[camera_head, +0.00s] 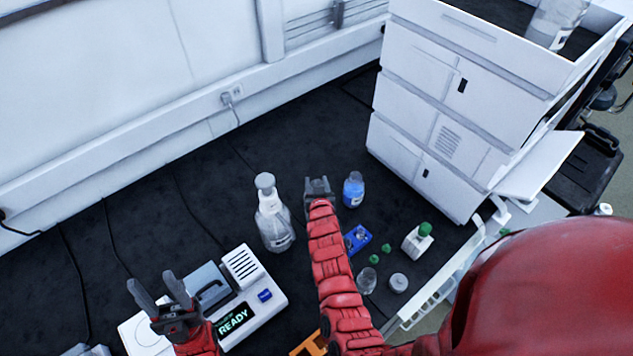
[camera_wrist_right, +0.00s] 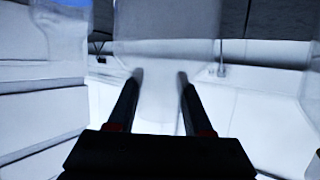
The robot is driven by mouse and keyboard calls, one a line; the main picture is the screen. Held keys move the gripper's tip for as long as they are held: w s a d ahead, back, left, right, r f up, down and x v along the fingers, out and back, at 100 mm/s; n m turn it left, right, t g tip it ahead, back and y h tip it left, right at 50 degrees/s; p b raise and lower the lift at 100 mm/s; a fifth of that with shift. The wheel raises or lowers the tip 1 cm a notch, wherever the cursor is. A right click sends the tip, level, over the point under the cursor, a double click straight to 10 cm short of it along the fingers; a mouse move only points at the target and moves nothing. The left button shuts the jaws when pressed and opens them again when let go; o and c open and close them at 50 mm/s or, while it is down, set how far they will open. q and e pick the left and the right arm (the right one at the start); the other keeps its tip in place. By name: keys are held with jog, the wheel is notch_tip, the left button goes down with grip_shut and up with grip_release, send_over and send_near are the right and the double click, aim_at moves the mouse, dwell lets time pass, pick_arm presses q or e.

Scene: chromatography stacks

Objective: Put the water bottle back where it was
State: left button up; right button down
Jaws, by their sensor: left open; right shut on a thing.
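My right gripper (camera_head: 319,184) is over the dark bench, between a clear wash bottle (camera_head: 273,220) on its left and a small bottle of blue liquid (camera_head: 353,190) on its right. In the right wrist view its fingers (camera_wrist_right: 160,74) are shut on a pale, see-through bottle (camera_wrist_right: 165,40), which I take to be the water bottle. The head view hides most of this bottle behind my gripper and arm; I cannot tell whether it touches the bench. My left gripper (camera_head: 158,287) is open and empty, at lower left near the device reading READY (camera_head: 250,300).
A white chromatography stack (camera_head: 440,110) stands at the right, with another clear bottle (camera_head: 556,22) on top. A blue block (camera_head: 358,238), green caps, a green-capped bottle (camera_head: 418,240) and small vials (camera_head: 367,280) lie near my right arm. The back-left bench is clear except for cables.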

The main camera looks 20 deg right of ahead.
jog(key=shift+f, duration=0.2)
jog(key=shift+c, duration=1.5)
grip_release()
jog(key=shift+r, duration=0.25)
jog(key=shift+s+a+f, duration=0.1)
jog(key=shift+s, duration=0.15)
jog(key=b+v, duration=0.4)
jog(key=v, duration=0.7)
jog(key=shift+s+b, duration=0.25)
jog(key=shift+b, duration=0.05)
